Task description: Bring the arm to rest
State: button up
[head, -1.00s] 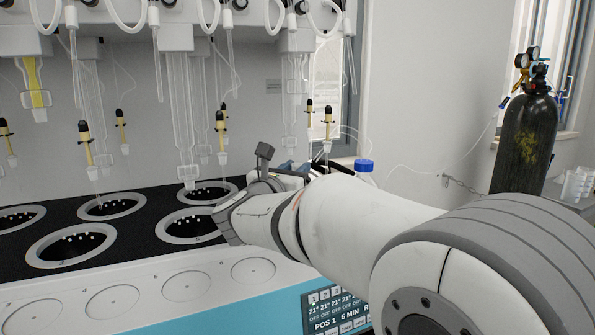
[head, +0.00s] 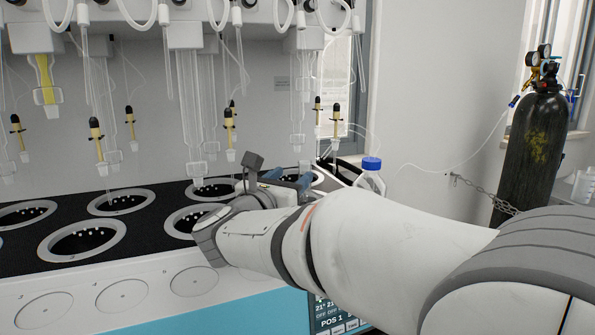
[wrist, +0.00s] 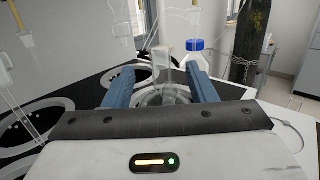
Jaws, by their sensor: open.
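My arm reaches in from the lower right over the front of the distiller (head: 150,265) in the head view. My gripper (head: 290,183) is at the right end of the black top, mostly hidden behind my wrist. In the wrist view my gripper (wrist: 161,80) is open, its two blue fingers apart with nothing held between them. A round ringed well (wrist: 162,96) and a clear glass piece (wrist: 164,62) show beyond and between the fingers. I cannot tell how far the glass is from the fingertips.
A blue-capped bottle (head: 371,175) stands just right of my gripper. Glass tubes (head: 190,110) and yellow droppers (head: 97,138) hang above the wells. A chained gas cylinder (head: 533,150) stands at the right. Open wall space lies between bottle and cylinder.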

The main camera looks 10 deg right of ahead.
jog(key=shift+v, duration=0.85)
jog(key=shift+r, duration=0.1)
jog(key=shift+w+r+n+t+y+p, duration=0.2)
jog(key=shift+r+n+t+y+p, duration=0.15)
jog(key=shift+n, duration=0.25)
notch_tip(320, 180, up, 4)
jog(key=w+a+n+t+y+p, duration=0.1)
jog(key=a+n+t+y+p, duration=0.15)
jog(key=n+y+p, duration=0.9)
jog(key=s+f+n+g+p, duration=0.2)
jog(key=s+n+g, duration=0.1)
jog(key=n, duration=0.5)
jog(key=s+d+f+n+g+y+p, duration=0.1)
jog(key=s+n+g, duration=0.3)
jog(key=n, duration=0.4)
jog(key=s+f+n+g+p, duration=0.3)
jog(key=s+n, duration=0.2)
jog(key=n, duration=0.3)
jog(key=shift+s+d+g+y, duration=0.3)
jog(key=shift+s+d+y, duration=0.1)
jog(key=s+d+f+n+g+h+p, duration=0.2)
jog(key=s+d+n+g, duration=0.3)
jog(key=s, duration=0.7)
jog(key=shift+d+f+n+p, duration=0.25)
jog(key=shift+d+n+p, duration=0.45)
jog(key=shift+n+p, duration=0.15)
